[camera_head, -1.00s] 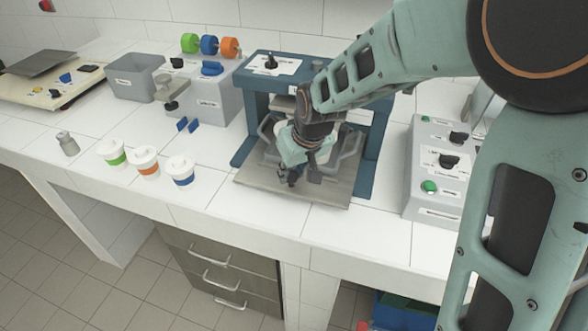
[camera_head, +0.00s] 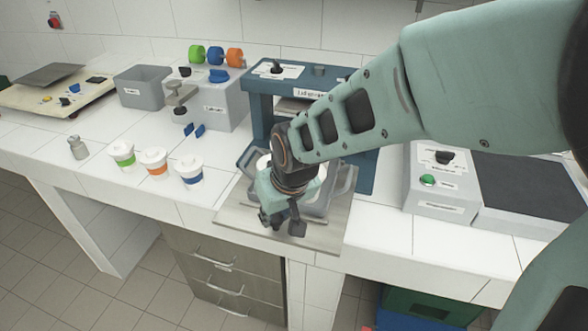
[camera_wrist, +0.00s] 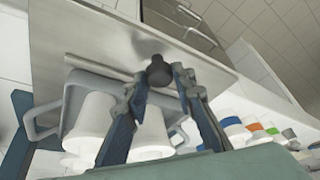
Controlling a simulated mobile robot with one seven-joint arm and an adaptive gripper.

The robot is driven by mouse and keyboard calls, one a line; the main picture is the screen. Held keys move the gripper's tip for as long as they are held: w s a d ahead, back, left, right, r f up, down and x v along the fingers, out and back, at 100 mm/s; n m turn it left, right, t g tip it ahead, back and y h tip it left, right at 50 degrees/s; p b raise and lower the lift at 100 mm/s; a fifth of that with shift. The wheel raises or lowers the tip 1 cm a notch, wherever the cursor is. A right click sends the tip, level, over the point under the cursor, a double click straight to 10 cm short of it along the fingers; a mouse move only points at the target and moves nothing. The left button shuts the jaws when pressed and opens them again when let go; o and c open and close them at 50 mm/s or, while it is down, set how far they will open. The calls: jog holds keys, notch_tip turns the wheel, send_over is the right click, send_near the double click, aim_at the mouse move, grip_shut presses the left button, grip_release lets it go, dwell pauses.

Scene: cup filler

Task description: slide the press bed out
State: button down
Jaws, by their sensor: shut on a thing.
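The press bed (camera_head: 236,211) is a flat grey metal plate, drawn out in front of the blue press frame (camera_head: 260,112) to about the counter's front edge. A grey handled tray (camera_head: 342,188) sits on it. In the wrist view, the bed (camera_wrist: 95,35) carries a dark round knob (camera_wrist: 160,70), and white cups (camera_wrist: 92,115) stand in the tray. My gripper (camera_head: 283,225) is at the bed's front, its fingers closed around the knob in the wrist view (camera_wrist: 163,80). My arm hides the middle of the press and part of the tray.
White cups with green (camera_head: 122,154), orange (camera_head: 155,161) and blue (camera_head: 190,171) bands stand left of the bed. A grey control box (camera_head: 438,185) stands to the right. A grey machine (camera_head: 215,103) and a bin (camera_head: 142,88) stand at the back left. Drawers (camera_head: 225,270) are below.

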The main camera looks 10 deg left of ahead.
jog(key=shift+s+f, duration=0.1)
jog(key=shift+s, duration=0.25)
jog(key=c, duration=1.7)
grip_release()
jog(key=shift+s, duration=0.1)
jog(key=shift+o, duration=0.2)
jog(key=shift+r, duration=0.6)
jog(key=v, duration=0.7)
